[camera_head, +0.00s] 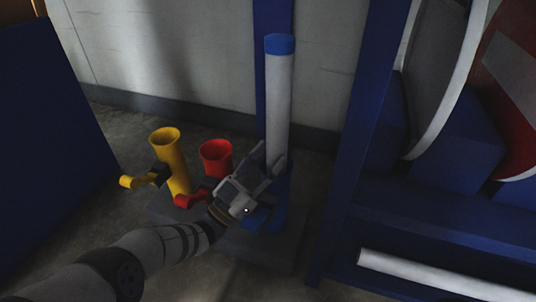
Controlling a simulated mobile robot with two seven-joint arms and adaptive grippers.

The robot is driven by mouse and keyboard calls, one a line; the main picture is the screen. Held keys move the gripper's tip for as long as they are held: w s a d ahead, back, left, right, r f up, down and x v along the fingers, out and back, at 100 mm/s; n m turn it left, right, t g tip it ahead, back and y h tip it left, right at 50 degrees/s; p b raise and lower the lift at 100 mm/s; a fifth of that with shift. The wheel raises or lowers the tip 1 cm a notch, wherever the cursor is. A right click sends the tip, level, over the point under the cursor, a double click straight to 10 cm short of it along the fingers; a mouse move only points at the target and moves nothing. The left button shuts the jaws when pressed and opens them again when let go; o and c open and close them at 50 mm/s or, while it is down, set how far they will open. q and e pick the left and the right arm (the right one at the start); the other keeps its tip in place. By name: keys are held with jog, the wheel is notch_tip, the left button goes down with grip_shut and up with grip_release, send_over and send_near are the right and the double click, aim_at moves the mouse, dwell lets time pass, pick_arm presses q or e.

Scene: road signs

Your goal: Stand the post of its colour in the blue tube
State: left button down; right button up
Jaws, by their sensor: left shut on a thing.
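A pale grey post (279,100) with a blue top band stands upright, right of the picture's middle. My left gripper (271,164) is shut on it near its lower end. The blue tube (284,194) is directly below the post, partly hidden behind the gripper. The gripper hides the post's lower end, so I cannot tell whether it is inside the tube or just above it. My right gripper is not in view.
A yellow tube (173,165) and a red tube (216,157) stand on the same dark base (265,252), left of the blue one. A blue rack stands close on the right with another pale post (440,277) lying in it and round signs above. A blue panel (45,140) is at left.

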aim_at(269, 121)
pick_arm(q)
jog(key=c, duration=0.9)
grip_release()
jog(key=shift+r, duration=0.1)
notch_tip(269, 121, up, 10)
jog(key=shift+f, duration=0.1)
